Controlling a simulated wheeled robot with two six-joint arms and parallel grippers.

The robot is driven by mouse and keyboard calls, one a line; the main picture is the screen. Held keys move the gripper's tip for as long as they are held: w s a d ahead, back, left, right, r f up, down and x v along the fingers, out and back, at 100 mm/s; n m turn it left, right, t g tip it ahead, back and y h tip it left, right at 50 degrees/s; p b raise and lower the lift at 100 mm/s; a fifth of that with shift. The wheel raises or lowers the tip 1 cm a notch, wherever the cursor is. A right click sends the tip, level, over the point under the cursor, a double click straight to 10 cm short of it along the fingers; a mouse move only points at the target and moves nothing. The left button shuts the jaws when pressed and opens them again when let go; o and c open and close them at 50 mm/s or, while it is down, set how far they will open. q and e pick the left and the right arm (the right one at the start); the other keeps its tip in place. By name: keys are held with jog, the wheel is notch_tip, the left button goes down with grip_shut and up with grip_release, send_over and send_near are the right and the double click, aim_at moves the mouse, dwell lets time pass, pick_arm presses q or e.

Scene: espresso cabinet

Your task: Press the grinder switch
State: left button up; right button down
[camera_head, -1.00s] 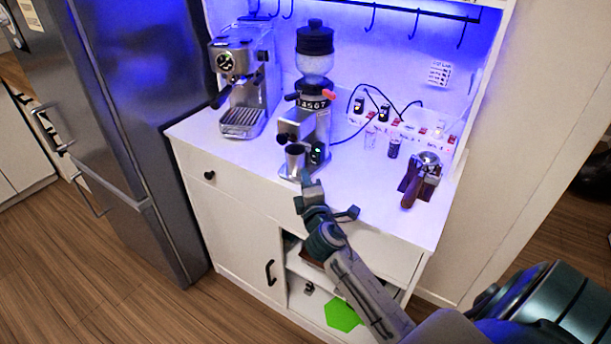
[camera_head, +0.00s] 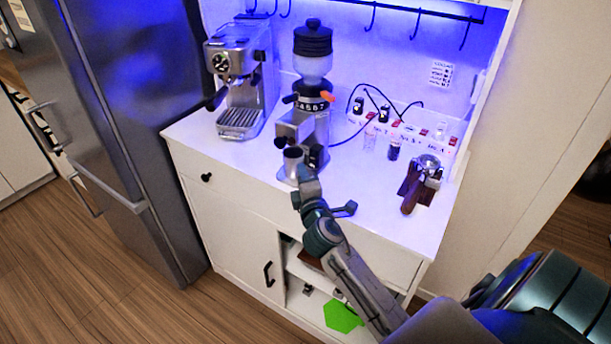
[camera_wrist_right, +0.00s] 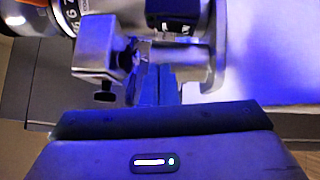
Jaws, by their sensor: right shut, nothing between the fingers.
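The coffee grinder (camera_head: 312,68) stands upright on the white counter, with a dark hopper lid, a clear hopper and a numbered dial. Its switch (camera_head: 316,156) is a small black block low on the front right of the body. A black block with a white mark, which looks like the switch, shows at the top of the right wrist view (camera_wrist_right: 172,12). A metal cup (camera_head: 292,161) sits at the grinder's front. My right gripper (camera_head: 306,178) is shut and empty, its tips close below the switch; I cannot tell whether they touch. My left gripper is out of view.
An espresso machine (camera_head: 240,85) stands left of the grinder. A portafilter on a stand (camera_head: 420,182) and a power strip (camera_head: 405,134) with cables are to the right. The counter (camera_head: 365,205) is clear in front. A fridge (camera_head: 125,110) stands at the left.

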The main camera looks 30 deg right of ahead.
pick_arm(q)
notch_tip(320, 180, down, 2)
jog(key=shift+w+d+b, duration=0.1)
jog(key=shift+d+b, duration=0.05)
jog(key=shift+b, duration=1)
pick_arm(e)
jog(key=r+v, duration=0.1)
jog(key=v, duration=0.9)
jog(key=shift+r, duration=0.35)
